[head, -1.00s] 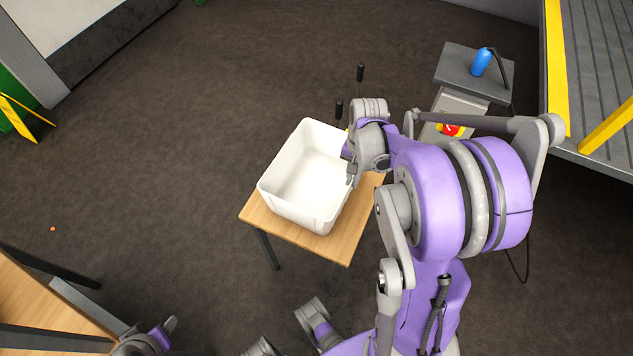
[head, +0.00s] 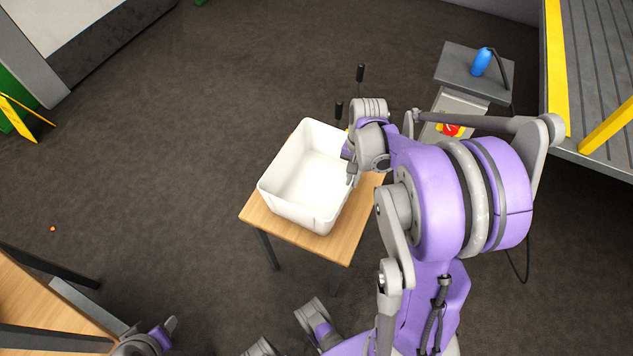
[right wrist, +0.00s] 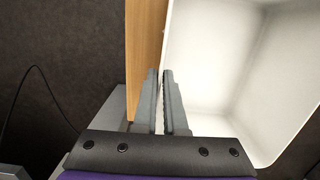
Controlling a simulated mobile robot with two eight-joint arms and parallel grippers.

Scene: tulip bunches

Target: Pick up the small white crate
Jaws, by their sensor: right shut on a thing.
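The small white crate (head: 300,187) is open at the top and looks empty inside. It is upright over the small wooden table (head: 263,222); I cannot tell whether it touches the tabletop. My right gripper (head: 351,170) is at the crate's right wall, shut on it. In the right wrist view the two fingers (right wrist: 162,100) are close together at the edge of the crate (right wrist: 215,60), with the wooden tabletop (right wrist: 143,45) to their left. A grey and purple part of mine, perhaps the left gripper (head: 168,330), shows at the bottom left; its jaws cannot be made out.
Two black-handled tools (head: 339,110) stand behind the crate. A grey cabinet (head: 455,62) with a blue bottle-like object (head: 481,62) stands at the right back. Another wooden table (head: 30,300) is at the lower left. The floor left of the crate is mostly clear.

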